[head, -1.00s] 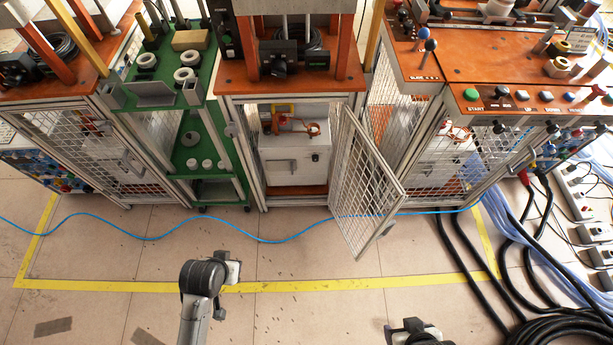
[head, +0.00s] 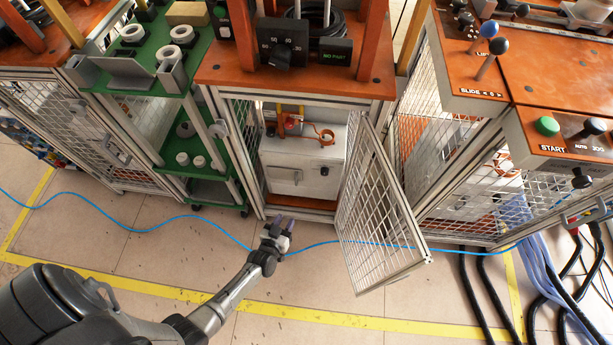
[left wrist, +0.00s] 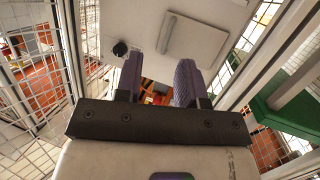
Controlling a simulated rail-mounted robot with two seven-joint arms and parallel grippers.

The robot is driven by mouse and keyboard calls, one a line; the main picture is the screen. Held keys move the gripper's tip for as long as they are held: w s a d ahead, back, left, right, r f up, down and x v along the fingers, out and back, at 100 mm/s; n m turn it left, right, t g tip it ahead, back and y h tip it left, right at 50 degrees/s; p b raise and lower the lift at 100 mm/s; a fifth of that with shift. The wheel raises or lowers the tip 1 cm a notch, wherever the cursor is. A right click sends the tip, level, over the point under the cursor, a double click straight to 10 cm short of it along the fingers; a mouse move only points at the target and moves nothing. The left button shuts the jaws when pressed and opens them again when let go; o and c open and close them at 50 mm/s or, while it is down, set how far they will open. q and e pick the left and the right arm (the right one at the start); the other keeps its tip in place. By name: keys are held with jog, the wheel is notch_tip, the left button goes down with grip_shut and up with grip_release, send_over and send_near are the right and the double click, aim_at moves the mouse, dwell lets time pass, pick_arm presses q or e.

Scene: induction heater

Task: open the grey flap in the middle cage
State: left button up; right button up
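The middle cage (head: 290,110) stands with its mesh door (head: 385,225) swung open to the right. Inside is a white box (head: 325,155) with a light grey flap (head: 283,181) on the left of its front, which looks shut. In the left wrist view the flap (left wrist: 205,48) appears as a flat panel with a bar handle (left wrist: 167,33), beside a black knob (left wrist: 120,48). My left gripper (head: 284,226) is in front of the cage opening, low and apart from the flap. Its purple-padded fingers (left wrist: 157,82) are spread with nothing between them. My right gripper is out of view.
A green shelf rack (head: 185,150) stands left of the cage. The open door bounds the space on the right. A blue cable (head: 130,229) crosses the floor near my gripper. Black hoses (head: 480,290) lie at the right. The floor before the cage is otherwise clear.

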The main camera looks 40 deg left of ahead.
pick_arm(q)
jog(key=w+a+r+t+y+b, duration=0.1)
jog(key=w+a+b, duration=0.1)
jog(key=w, duration=0.4)
jog(key=w+a+r+t+y+b, duration=0.1)
jog(key=w+a+r+b, duration=0.1)
jog(key=w, duration=0.4)
jog(key=a+b, duration=0.1)
jog(key=b, duration=0.1)
jog(key=shift+w+a+r+b, duration=0.3)
jog(key=shift+w, duration=0.1)
jog(key=c, duration=0.6)
grip_shut()
